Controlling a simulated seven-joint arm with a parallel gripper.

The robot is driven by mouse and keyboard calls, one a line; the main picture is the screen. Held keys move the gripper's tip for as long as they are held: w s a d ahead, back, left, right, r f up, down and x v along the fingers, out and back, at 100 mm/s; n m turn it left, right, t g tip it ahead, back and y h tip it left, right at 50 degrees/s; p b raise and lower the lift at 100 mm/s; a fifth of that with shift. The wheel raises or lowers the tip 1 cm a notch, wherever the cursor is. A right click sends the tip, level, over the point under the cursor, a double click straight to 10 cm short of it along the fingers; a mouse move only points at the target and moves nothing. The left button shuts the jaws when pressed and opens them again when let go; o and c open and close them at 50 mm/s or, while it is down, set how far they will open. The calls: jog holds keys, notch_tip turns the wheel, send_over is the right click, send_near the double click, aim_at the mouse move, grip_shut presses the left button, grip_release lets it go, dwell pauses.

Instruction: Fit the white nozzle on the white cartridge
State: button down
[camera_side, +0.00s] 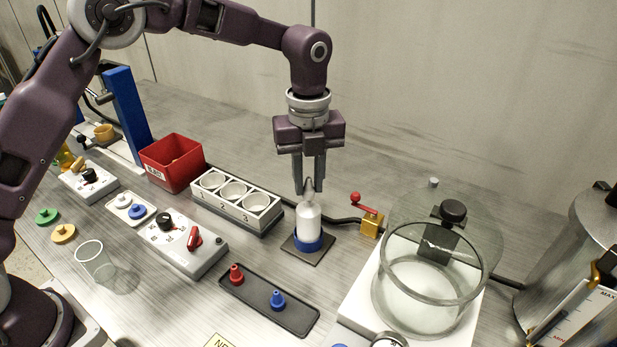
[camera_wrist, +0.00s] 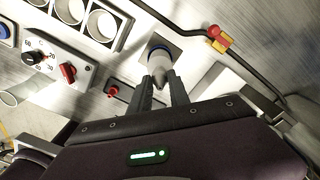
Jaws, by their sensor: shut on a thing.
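The white cartridge (camera_side: 308,220) stands upright in a blue ring (camera_side: 308,244) on a dark square base (camera_side: 325,250). My gripper (camera_side: 310,188) points straight down above it, shut on the pale white nozzle (camera_side: 309,185), a cone with its narrow end up. The nozzle is in line with the cartridge's top, at or very close to it; I cannot tell whether it is seated. In the wrist view, the nozzle (camera_wrist: 158,74) shows between my fingertips (camera_wrist: 161,80) and covers part of the cartridge beyond.
A black tray (camera_side: 255,305) holds a red nozzle (camera_side: 236,274) and a blue nozzle (camera_side: 278,300). A numbered three-hole rack (camera_side: 237,203) stands to the left, a red-handled yellow valve (camera_side: 371,222) to the right. A glass chamber (camera_side: 430,275) stands further right.

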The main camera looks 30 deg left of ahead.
jog(key=shift+f, duration=1)
dwell(1.2)
jog(key=c, duration=0.7)
grip_release()
jog(key=shift+o, duration=0.2)
jog(key=shift+r, duration=3.5)
